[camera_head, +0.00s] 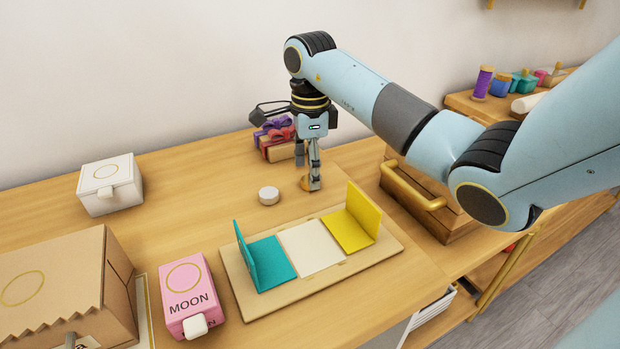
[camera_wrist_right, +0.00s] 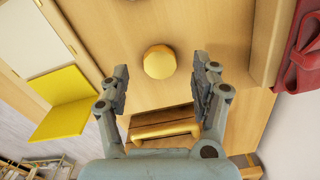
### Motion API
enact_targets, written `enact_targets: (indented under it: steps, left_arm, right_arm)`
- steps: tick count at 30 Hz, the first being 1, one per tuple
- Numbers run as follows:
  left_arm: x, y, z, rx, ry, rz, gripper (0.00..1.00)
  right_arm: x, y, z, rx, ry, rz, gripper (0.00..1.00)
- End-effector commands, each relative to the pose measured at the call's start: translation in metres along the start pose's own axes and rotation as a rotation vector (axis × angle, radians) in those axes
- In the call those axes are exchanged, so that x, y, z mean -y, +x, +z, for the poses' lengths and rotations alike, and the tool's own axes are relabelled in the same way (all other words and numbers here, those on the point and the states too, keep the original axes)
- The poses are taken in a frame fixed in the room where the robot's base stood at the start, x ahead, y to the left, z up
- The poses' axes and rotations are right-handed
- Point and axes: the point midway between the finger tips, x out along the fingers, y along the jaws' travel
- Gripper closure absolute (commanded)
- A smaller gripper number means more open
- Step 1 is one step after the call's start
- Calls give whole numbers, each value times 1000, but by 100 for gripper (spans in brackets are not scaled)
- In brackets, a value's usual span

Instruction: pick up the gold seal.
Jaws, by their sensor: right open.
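The gold seal (camera_wrist_right: 159,62) shows in the right wrist view as a round golden piece on the wooden table, ahead of and between my open right fingers. In the head view only a sliver of the gold seal (camera_head: 305,184) shows behind the fingers. My right gripper (camera_head: 314,186) points down over it, open and empty. In the right wrist view my right gripper (camera_wrist_right: 162,85) has a finger on each side of the seal, apart from it. I cannot tell from the views how far above the table the fingertips are. My left gripper is not in view.
A white round piece (camera_head: 268,195) stands left of the gripper. A board (camera_head: 310,284) with teal and yellow folded panels lies in front. A wooden box (camera_head: 430,207) with a gold handle is at right. Wrapped gifts (camera_head: 276,140) stand behind; a pink MOON box (camera_head: 189,295) is front left.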

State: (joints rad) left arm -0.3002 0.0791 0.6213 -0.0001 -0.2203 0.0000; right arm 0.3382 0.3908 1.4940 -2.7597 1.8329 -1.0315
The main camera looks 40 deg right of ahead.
Motion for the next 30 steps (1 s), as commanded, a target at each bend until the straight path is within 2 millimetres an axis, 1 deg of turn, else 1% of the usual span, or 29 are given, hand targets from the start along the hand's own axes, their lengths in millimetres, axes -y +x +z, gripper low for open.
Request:
enact_targets:
  steps: [1, 4, 7, 12, 17, 22, 30]
  left_arm:
    - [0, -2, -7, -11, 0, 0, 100]
    - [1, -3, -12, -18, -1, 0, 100]
    - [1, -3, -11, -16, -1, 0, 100]
    - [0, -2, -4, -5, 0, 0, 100]
    - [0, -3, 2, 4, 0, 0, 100]
    - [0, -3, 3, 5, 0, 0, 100]
    - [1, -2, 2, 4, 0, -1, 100]
  right_arm:
    - [-1, 7, 0, -1, 1, 3, 36]
    - [0, 18, 0, 0, 0, 1, 36]
    - [0, 21, 0, 0, -1, 0, 36]
    - [0, 21, 0, 0, -1, 0, 36]
    - [0, 21, 0, 0, -1, 0, 57]
    - [0, 21, 0, 0, -1, -1, 79]
    - [0, 20, 0, 0, -1, -1, 80]
